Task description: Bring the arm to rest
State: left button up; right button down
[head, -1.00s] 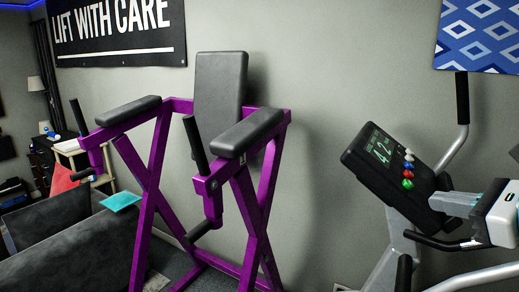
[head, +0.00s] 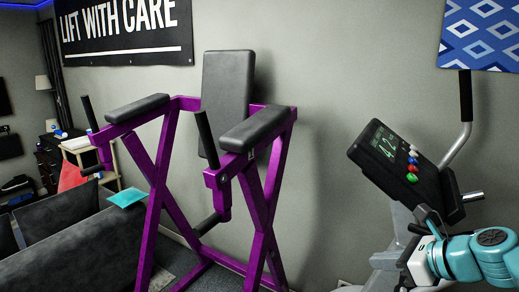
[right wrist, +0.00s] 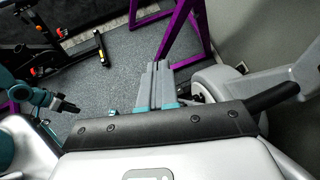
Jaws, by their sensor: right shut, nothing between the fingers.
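My right gripper (head: 384,262) is low at the right of the head view, in front of the lower part of the exercise machine. Its white wrist (head: 418,265) and teal arm come in from the right edge. In the right wrist view the two grey fingers of the right gripper (right wrist: 157,68) lie side by side, shut and empty, above the grey floor (right wrist: 108,75). My left gripper does not show in the head view.
The machine's black console (head: 408,170) with several coloured knobs stands just above the right gripper. A purple frame with black pads (head: 228,85) stands mid-view. A dark sofa (head: 75,250) is at the left. A teal item (head: 127,197) lies on it.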

jog(key=s+a+f+n+g, duration=0.1)
jog(key=s+a+f+g, duration=0.15)
jog(key=f, duration=0.65)
jog(key=s+a+f+n+g, duration=0.1)
jog(key=a+f+g, duration=0.15)
jog(key=f, duration=0.65)
jog(key=s+a+f+n+g, duration=0.1)
jog(key=s+a+f+n, duration=0.15)
jog(key=f, duration=0.65)
jog(key=s+a+f+n+g+h, duration=0.1)
jog(key=s+a+f+n, duration=0.2)
jog(key=s+f+n, duration=0.5)
jog(key=s+a+f+n+h+b, duration=0.1)
jog(key=s+a+f+n+h, duration=0.1)
jog(key=s+f+n, duration=0.6)
jog(key=s+a+n, duration=0.1)
jog(key=s+n, duration=0.1)
jog(key=n, duration=0.2)
jog(key=shift+s+f+g, duration=0.25)
jog(key=shift+f+g, duration=0.15)
